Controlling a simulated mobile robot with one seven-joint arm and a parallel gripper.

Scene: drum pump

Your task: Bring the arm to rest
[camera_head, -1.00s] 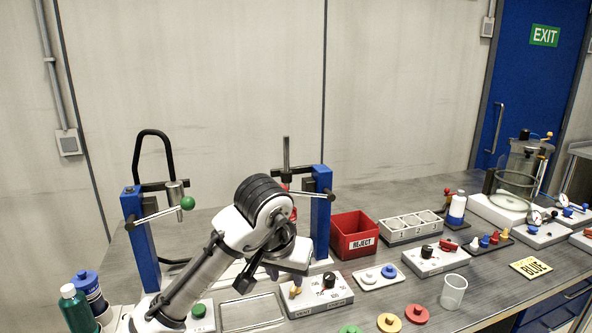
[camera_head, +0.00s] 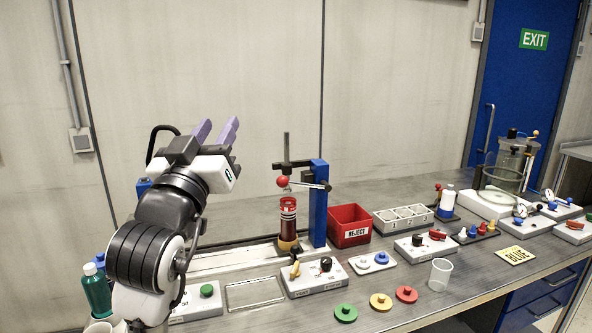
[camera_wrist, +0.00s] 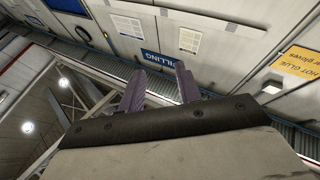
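My gripper (camera_head: 215,132) is raised in the left part of the head view, with its two purple fingers pointing up and to the right. The fingers are apart and nothing is between them. In the wrist view my gripper (camera_wrist: 160,88) is empty too, and the view beyond it is wall and ceiling. My arm is folded upward at the left and touches nothing that I can see. It hides part of the left blue post (camera_head: 143,186) of the pump stand.
The reject bin (camera_head: 350,226), a clear cup (camera_head: 440,274), several coloured discs and valve blocks cover the bench. A green bottle (camera_head: 96,292) stands beside my arm.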

